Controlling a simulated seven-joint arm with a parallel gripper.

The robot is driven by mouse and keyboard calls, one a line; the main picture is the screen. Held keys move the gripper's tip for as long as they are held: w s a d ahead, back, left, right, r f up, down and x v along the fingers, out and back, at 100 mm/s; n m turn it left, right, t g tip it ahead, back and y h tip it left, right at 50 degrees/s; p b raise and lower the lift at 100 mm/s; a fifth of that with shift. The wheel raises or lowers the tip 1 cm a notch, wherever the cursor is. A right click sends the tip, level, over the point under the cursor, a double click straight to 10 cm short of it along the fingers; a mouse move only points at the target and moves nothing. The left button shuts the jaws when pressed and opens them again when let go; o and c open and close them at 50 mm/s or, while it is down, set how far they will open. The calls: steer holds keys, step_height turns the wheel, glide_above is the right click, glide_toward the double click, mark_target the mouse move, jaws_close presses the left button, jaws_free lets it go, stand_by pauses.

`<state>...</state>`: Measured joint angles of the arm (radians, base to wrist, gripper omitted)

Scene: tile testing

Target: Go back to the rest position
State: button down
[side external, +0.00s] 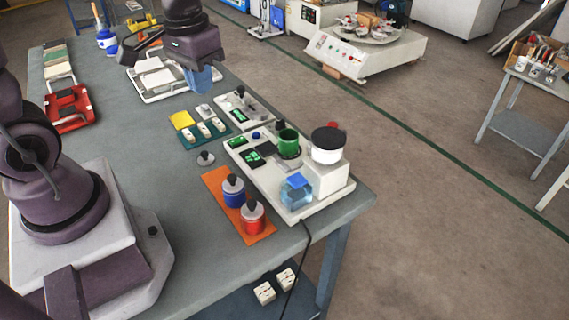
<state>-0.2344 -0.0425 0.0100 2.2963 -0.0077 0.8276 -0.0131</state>
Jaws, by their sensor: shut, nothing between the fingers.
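My gripper (138,48) is at the top left, at the end of my dark purple arm. It is shut, holds nothing visible, and is above or close to a white tray-like frame (168,87); the exact height is unclear. A translucent blue piece (203,79) shows just below my wrist; I cannot tell what it rests on.
The grey table (130,150) holds a red tray (68,107), an orange mat (217,185) with blue (233,192) and red (252,219) weights, a yellow block (182,120), and a white instrument (257,173) with a green cup (288,142). The table's middle left is clear.

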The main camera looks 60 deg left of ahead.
steer(key=s+d+r+m+t, duration=0.3)
steer(key=s+d+r+t, duration=0.2)
steer(key=r, duration=0.5)
steer(key=shift+s+d, duration=0.8)
steer(key=shift+s, duration=0.25)
steer(key=n+g, duration=0.6)
glide_toward(233, 141)
steer(key=shift+s+d+f, duration=0.1)
steer(key=shift+s+f, duration=0.05)
steer(key=shift+f, duration=2.55)
steer(key=shift+r, duration=0.1)
